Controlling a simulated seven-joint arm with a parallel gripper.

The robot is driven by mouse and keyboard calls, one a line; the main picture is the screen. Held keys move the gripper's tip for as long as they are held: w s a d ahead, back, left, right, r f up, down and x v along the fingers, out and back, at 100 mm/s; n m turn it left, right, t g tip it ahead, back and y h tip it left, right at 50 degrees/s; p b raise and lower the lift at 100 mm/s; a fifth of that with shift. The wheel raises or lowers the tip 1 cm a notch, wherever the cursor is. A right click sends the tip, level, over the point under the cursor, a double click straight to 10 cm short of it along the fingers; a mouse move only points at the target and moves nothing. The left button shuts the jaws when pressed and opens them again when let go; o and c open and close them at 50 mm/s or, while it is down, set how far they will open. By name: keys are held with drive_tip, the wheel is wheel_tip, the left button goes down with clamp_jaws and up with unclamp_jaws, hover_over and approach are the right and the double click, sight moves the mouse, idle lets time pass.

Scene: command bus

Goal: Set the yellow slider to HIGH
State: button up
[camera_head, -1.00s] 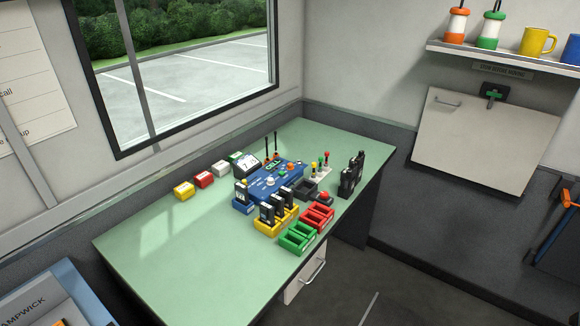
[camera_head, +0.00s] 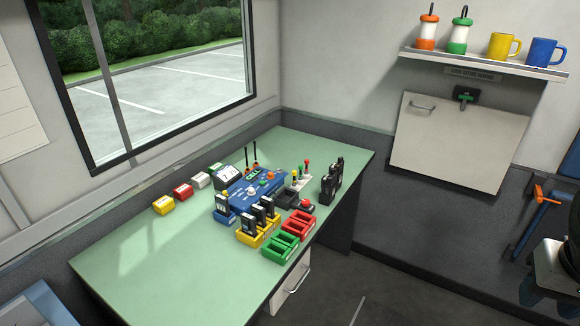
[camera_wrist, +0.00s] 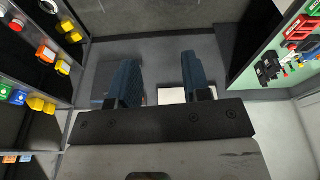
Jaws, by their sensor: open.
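The yellow slider (camera_head: 294,173) looks like a small yellow-topped lever on a white panel, beside a green-topped one (camera_head: 300,169) and a red-topped one (camera_head: 307,163), near the table's right back side. Its setting and any HIGH mark are too small to read. My gripper (camera_wrist: 161,80) shows in the wrist view with its two fingers apart and nothing between them. It is over the floor, away from the table.
The green table (camera_head: 140,265) bears a blue console (camera_head: 252,187), yellow bins (camera_head: 250,238), green bins (camera_head: 279,249), red bins (camera_head: 298,225) and upright black radios (camera_head: 331,182). The table's front left is clear. A shelf (camera_head: 480,63) with mugs hangs on the wall.

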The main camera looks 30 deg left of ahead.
drive_tip(key=w+a+r+n, duration=0.3)
drive_tip(key=w+a+n, duration=0.1)
drive_tip(key=w+a, duration=1.25)
drive_tip(key=w+a+f+n, duration=0.2)
drive_tip(key=w+a, duration=0.3)
drive_tip(key=a, duration=0.5)
drive_tip(key=w+a+f+n, duration=0.1)
drive_tip(key=w+a+n, duration=0.1)
drive_tip(key=w+a, duration=0.6)
drive_tip(key=n+g, duration=0.1)
drive_tip(key=n, duration=0.6)
hover_over(224, 192)
wheel_tip(224, 192, down, 21)
drive_tip(key=shift+s+a, duration=0.15)
drive_tip(key=shift+s, duration=0.25)
drive_tip(key=shift+f, duration=0.1)
drive_tip(key=shift+w+f, duration=0.15)
drive_tip(key=shift+f, duration=1.1)
drive_tip(key=shift+w+f, duration=0.2)
drive_tip(key=shift+f, duration=1.05)
drive_tip(key=shift+w+f, duration=0.15)
drive_tip(key=shift+f, duration=1.1)
